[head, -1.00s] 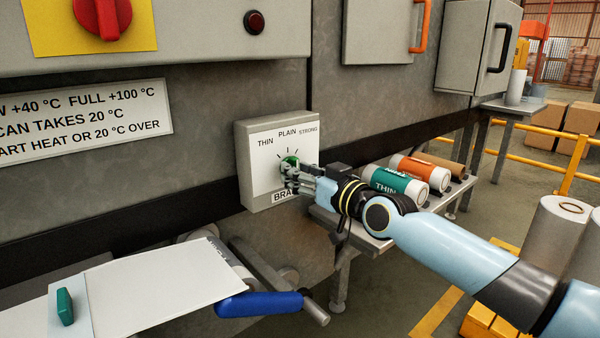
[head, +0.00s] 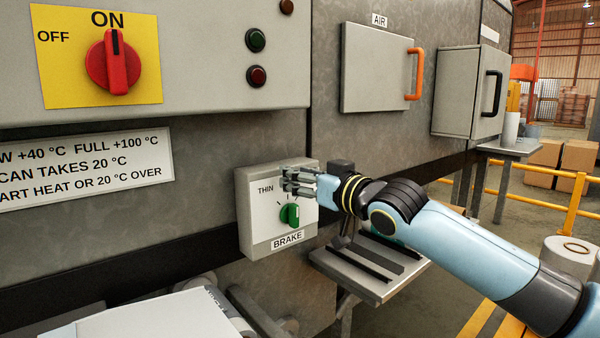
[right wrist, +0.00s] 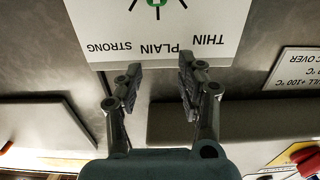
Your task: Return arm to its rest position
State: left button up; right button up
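My right gripper (head: 287,180) is in front of the brake box (head: 258,228), just above its green knob (head: 290,214), and covers part of the scale print. Its fingers are apart and nothing is between them; the knob is clear of them. In the right wrist view the open gripper (right wrist: 160,68) shows the box upside down, with THIN, PLAIN and STRONG readable and the green knob (right wrist: 154,3) at the top edge. My right arm reaches in from the lower right. My left gripper is not in view.
A cabinet door with an orange handle (head: 414,75) is above. A red switch (head: 110,62) is at upper left. A yellow railing (head: 575,200) stands at right.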

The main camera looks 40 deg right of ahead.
jog(key=shift+r, duration=0.45)
jog(key=shift+f, duration=0.1)
